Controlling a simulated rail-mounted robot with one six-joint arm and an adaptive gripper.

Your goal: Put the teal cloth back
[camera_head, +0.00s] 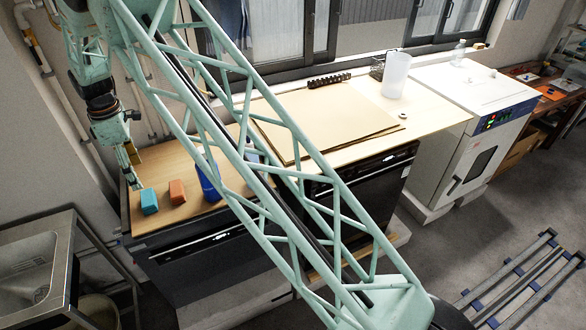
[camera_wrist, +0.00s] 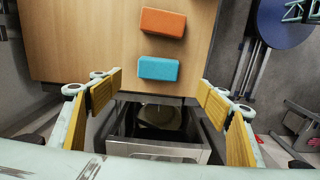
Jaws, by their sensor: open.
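The teal cloth (camera_head: 149,201) is a small folded block lying flat near the front left of the wooden counter top. It also shows in the wrist view (camera_wrist: 158,69), upper middle, just beyond the fingertips. My gripper (camera_head: 134,184) hangs at the counter's left end, left of the cloth in the head view. In the wrist view my gripper (camera_wrist: 157,93) is spread wide, yellow pads apart, with nothing between them. The cloth lies outside the pads. An orange block (camera_head: 177,191) of similar shape lies beside it, also in the wrist view (camera_wrist: 163,22).
A blue object (camera_head: 208,182) stands right of the orange block, partly behind my truss. A metal sink (camera_head: 28,262) is at left. A flat board (camera_head: 325,115), a translucent container (camera_head: 396,75) and a white oven (camera_head: 470,125) are farther right. Counter behind the blocks is clear.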

